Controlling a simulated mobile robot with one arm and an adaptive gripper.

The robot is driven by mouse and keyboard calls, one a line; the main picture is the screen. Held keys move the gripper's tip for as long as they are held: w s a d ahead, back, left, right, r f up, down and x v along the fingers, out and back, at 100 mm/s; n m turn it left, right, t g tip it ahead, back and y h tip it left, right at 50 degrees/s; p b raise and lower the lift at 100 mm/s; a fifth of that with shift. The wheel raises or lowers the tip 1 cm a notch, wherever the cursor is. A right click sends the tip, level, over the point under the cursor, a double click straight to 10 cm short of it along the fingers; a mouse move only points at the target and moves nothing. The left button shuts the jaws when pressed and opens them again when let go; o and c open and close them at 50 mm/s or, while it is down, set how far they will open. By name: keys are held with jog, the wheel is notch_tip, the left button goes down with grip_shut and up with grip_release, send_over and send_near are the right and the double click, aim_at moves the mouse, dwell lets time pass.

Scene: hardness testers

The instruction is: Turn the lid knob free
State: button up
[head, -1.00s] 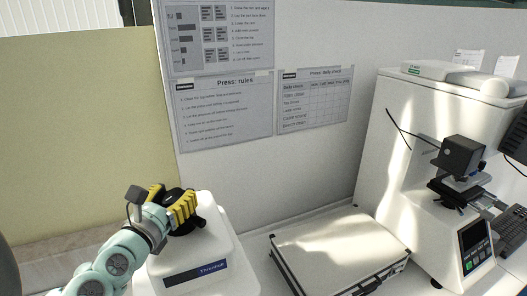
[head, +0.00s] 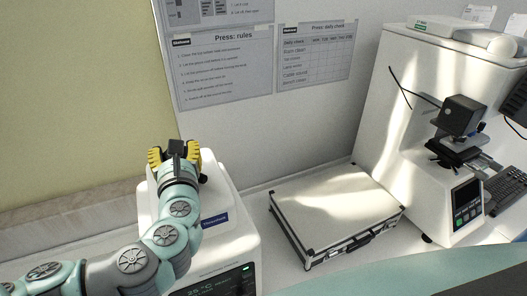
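The white press (head: 222,190) stands at the lower left, with a blue label on its lid and a lit display reading about 25 °C on its front. The black lid knob (head: 203,178) on top is mostly hidden behind my wrist; only a dark edge shows. My gripper (head: 174,156) is over the knob, pointing away from the camera, with its yellow fingers apart, one on each side of my wrist. The fingertips are hidden, so I cannot tell whether they touch the knob.
A silver-edged case (head: 335,208) lies on the bench right of the press. A white hardness tester (head: 400,130) with a display stands further right, beside a keyboard (head: 508,188). Posters (head: 222,65) hang on the wall behind. A narrow strip of bench is clear between press and case.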

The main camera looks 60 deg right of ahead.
jog(key=shift+d+f+n+t+y+b, duration=0.15)
jog(key=shift+n+t+y+b, duration=0.45)
jog(key=shift+y+b, duration=0.3)
jog(key=shift+a+f+n+t+y+b, duration=0.15)
jog(key=shift+n+t+y+b, duration=0.25)
jog(key=shift+n+y+b, duration=0.5)
jog(key=shift+d+r+y+b, duration=0.1)
jog(key=shift+y+b, duration=0.3)
jog(key=shift+b, duration=0.05)
jog(key=shift+t, duration=0.3)
jog(key=o, duration=1.2)
jog(key=shift+r, duration=0.1)
